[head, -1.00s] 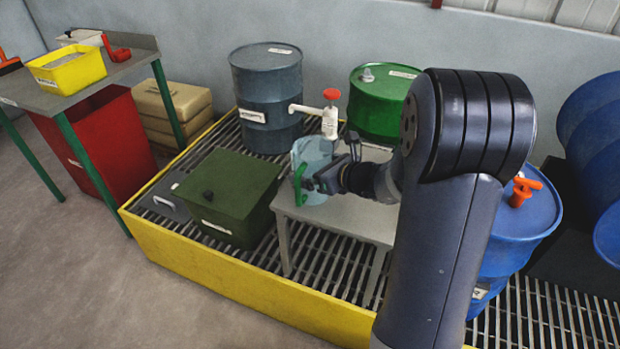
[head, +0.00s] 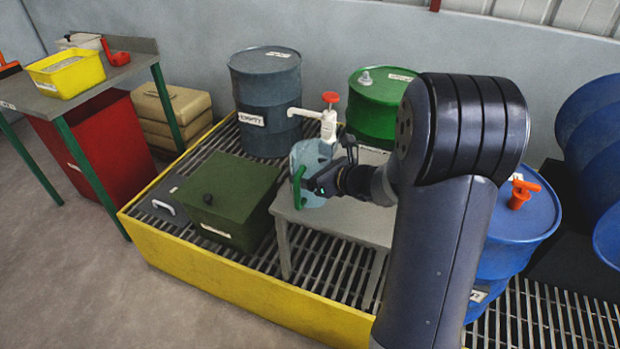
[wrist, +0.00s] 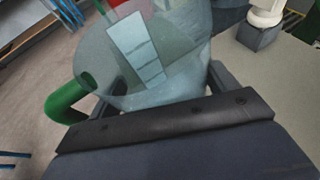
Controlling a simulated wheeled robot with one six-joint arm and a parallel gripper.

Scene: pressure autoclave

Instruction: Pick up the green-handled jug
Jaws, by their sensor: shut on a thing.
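The jug (head: 312,160) is clear, pale blue, with a green handle (head: 298,188) on its near left side. It is at the left end of the small grey table (head: 350,222); I cannot tell whether its base touches the top. My gripper (head: 318,180) comes from the right and is shut on the jug's body, beside the handle. In the wrist view the jug (wrist: 165,62) lies between the two fingers (wrist: 160,88), with a white label strip on its wall and the green handle (wrist: 66,104) at left. Its base is hidden there.
A green box (head: 225,190) is at left, a green drum (head: 378,105) behind, a blue drum (head: 520,225) at right. A yellow-edged grating (head: 250,285) lies below.

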